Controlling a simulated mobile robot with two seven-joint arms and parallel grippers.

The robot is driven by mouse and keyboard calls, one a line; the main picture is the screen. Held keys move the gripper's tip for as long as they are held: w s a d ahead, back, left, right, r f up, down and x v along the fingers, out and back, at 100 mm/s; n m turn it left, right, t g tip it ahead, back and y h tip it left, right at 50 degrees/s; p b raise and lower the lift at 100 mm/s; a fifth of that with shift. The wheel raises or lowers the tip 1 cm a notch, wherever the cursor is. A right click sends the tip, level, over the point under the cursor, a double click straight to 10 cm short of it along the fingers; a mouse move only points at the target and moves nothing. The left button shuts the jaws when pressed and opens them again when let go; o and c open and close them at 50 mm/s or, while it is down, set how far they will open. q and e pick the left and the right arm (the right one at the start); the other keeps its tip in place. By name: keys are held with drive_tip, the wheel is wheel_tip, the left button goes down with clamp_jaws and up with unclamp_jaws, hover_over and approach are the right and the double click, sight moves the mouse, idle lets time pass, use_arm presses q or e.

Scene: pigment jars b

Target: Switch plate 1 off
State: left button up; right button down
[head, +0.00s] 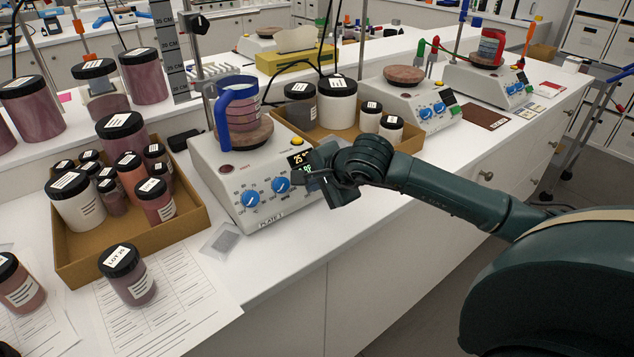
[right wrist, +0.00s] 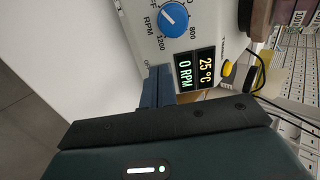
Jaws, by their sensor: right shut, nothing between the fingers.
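Plate 1 (head: 212,150) is a white hotplate stirrer with its name on the front edge. It has two blue knobs (head: 250,199) and a yellow button (head: 297,142). Its display (right wrist: 195,70) reads 25 °C and 0 RPM in the right wrist view. A blue-handled vessel (head: 236,105) with pink contents stands on its round top. My right gripper (head: 316,183) is at the right end of the front panel, just below the display. Its fingers (right wrist: 160,84) are shut and empty, and hide part of the panel there. I cannot tell whether they touch it. My left gripper is out of view.
A cardboard tray (head: 192,228) of jars stands left of plate 1. Another tray with jars (head: 338,103) is behind it. Two more hotplates (head: 410,107) stand farther right. A loose jar (head: 128,276) sits on paper at the front. The bench edge runs below my right arm.

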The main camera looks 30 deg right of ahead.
drive_tip(key=shift+w+f+b, duration=0.3)
drive_tip(key=shift+f+b, duration=0.05)
drive_tip(key=shift+b, duration=0.05)
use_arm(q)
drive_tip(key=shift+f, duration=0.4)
use_arm(e)
drive_tip(key=v, duration=0.4)
use_arm(q)
drive_tip(key=b, duration=0.2)
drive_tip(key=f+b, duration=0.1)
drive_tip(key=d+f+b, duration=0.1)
drive_tip(key=b, duration=0.1)
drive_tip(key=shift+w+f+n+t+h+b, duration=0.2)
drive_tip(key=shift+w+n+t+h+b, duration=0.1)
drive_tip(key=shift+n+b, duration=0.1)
use_arm(e)
drive_tip(key=v, duration=1.3)
drive_tip(key=shift+r, duration=0.15)
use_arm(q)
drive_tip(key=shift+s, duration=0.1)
